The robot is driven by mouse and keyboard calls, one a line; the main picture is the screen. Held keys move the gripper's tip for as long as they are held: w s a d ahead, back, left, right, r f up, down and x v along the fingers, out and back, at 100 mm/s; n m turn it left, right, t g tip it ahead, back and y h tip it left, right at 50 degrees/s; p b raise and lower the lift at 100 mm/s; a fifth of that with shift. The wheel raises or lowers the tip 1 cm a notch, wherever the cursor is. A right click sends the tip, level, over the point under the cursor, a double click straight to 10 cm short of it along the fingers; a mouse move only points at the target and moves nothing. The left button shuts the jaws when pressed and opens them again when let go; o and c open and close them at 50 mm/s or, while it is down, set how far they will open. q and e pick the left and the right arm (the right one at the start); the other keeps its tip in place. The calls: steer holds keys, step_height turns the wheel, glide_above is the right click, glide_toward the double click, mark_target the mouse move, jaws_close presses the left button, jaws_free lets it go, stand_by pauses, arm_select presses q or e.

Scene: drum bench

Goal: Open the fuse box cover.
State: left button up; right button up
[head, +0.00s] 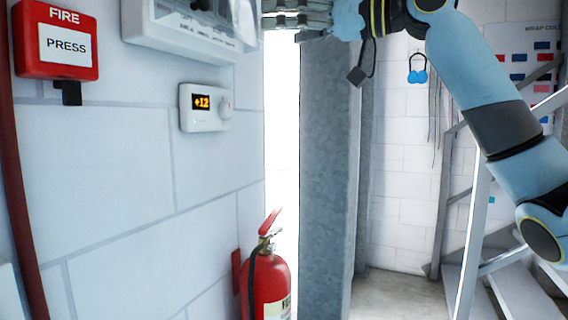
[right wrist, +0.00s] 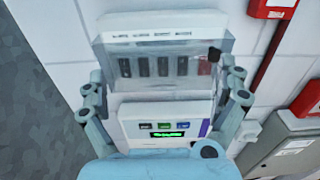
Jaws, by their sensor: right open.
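The fuse box (head: 190,25) is a pale wall box at the top left of the head view, cut off by the picture's upper edge. In the right wrist view its clear cover (right wrist: 135,68) lies over a row of dark switches, beside a printed white strip. A small dark knob (right wrist: 215,54) shows at the cover's corner. My right gripper (head: 268,14) is open just right of the box in the head view. In the right wrist view its two fingers (right wrist: 164,72) stand apart on either side of the cover, holding nothing. My left gripper is not in view.
A red fire call point (head: 67,45) and a thermostat (head: 205,107) are on the wall nearby. A fire extinguisher (head: 266,285) stands below, beside a grey pillar (head: 328,180). A panel with a green display (right wrist: 166,128) adjoins the switches in the right wrist view.

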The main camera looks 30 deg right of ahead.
steer(key=w+f+m+h+b, duration=0.1)
steer(key=w+f+m+b, duration=0.1)
steer(key=f, duration=0.8)
steer(key=w+d+f+m+g+h+b, duration=0.1)
steer(key=w+f, duration=0.1)
steer(key=f, duration=0.9)
steer(key=shift+w+f+m+b, duration=0.3)
steer(key=shift+w+m+b, duration=0.05)
steer(key=shift+w+m, duration=0.05)
